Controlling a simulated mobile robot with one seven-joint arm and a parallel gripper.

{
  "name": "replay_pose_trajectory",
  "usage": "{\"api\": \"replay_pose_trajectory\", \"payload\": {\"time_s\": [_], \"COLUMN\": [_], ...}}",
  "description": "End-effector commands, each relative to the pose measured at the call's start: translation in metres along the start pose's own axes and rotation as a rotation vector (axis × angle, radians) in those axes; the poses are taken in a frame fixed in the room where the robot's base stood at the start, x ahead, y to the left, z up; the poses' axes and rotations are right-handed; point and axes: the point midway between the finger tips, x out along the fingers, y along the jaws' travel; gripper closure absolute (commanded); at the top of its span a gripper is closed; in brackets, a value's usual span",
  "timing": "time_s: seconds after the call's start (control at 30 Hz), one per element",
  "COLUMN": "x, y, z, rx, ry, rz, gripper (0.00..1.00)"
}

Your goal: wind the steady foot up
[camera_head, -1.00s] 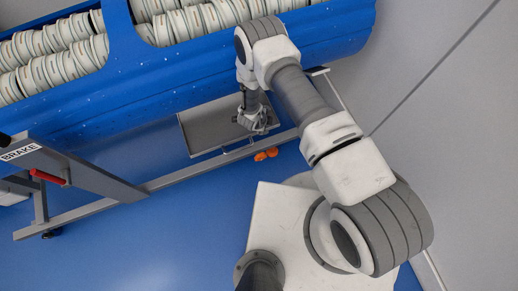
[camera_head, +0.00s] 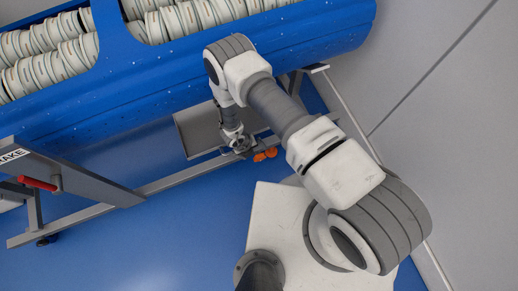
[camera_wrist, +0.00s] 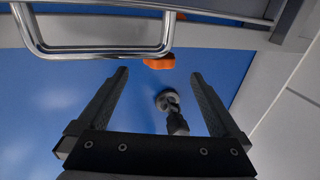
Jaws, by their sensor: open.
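An orange lobed knob (camera_head: 265,155) sits by the low grey rail of the blue tub carrier. In the wrist view the orange piece (camera_wrist: 160,61) shows just beyond my fingertips, partly behind a shiny metal loop. A dark round pad on a short stem (camera_wrist: 168,104) shows between the fingers; I cannot tell whether it is the steady foot or a caster. My gripper (camera_wrist: 160,73) is open, with nothing between its fingers that it touches. In the head view my gripper (camera_head: 240,148) is low, just left of the orange knob.
The blue tub (camera_head: 180,90) full of pale round pieces overhangs the rail. A grey tray (camera_head: 198,130) lies behind my gripper. A red lever (camera_head: 37,183) is by the brake label at left. The blue floor (camera_head: 170,240) in front is clear.

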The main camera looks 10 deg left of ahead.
Motion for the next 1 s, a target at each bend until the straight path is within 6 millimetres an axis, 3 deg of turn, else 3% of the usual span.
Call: {"api": "replay_pose_trajectory", "payload": {"time_s": [0.03, 0.2, 0.4, 0.87, 1.0], "x": [0.017, 0.053, 0.082, 0.092, 0.092], "y": [0.002, 0.001, 0.001, 0.0, 0.0], "z": [-0.001, 0.0, 0.0, 0.0, 0.0], "rx": [-0.001, 0.001, -0.001, -0.001, -0.001], "ry": [0.001, 0.0, 0.0, 0.0, 0.0], "rz": [0.0, -0.001, 0.0, 0.0, 0.0], "gripper": [0.0, 0.0, 0.0, 0.0, 0.23]}}
